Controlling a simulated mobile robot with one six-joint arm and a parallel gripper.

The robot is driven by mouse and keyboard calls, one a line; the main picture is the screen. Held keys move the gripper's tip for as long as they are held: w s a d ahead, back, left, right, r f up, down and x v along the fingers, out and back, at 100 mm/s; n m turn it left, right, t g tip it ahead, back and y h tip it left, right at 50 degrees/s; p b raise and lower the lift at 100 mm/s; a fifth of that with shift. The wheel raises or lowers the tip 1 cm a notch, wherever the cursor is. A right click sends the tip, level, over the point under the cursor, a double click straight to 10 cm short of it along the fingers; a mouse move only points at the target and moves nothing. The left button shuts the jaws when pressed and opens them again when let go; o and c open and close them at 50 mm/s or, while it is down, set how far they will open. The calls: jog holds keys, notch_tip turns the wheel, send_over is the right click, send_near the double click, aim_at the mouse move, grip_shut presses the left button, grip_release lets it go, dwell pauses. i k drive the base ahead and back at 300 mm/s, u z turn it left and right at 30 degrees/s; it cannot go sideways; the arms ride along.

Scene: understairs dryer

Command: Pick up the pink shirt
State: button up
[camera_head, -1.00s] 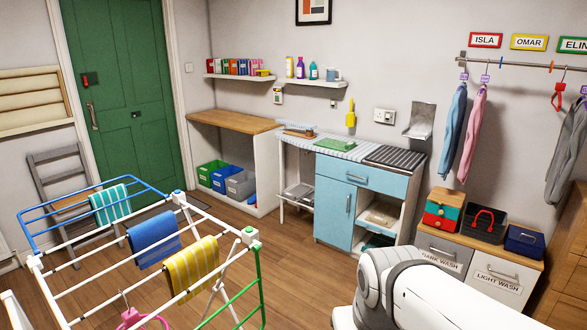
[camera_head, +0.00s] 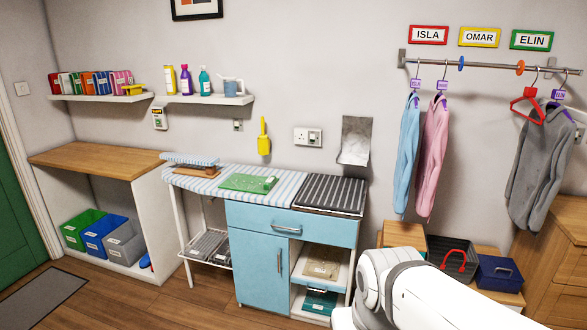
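The pink shirt (camera_head: 432,158) hangs on a hanger from the wall rail, under the ISLA sign (camera_head: 429,35). It hangs just right of a light blue shirt (camera_head: 407,155), very close beside it. A purple tag shows at its hanger. My white arm reaches in from the lower right, below the hanging shirts and nearer to me. My gripper is out of the picture.
The rail (camera_head: 490,66) also holds a red hanger (camera_head: 527,106) and a grey garment (camera_head: 545,165). Below the shirts stand a black bin (camera_head: 450,259) and a blue box (camera_head: 499,272). A blue cabinet (camera_head: 262,268) is left of them; floor is open at lower left.

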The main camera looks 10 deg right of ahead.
aim_at(435, 135)
jog(key=z, duration=0.35)
jog(key=i, duration=1.55)
jog(key=z, duration=0.4)
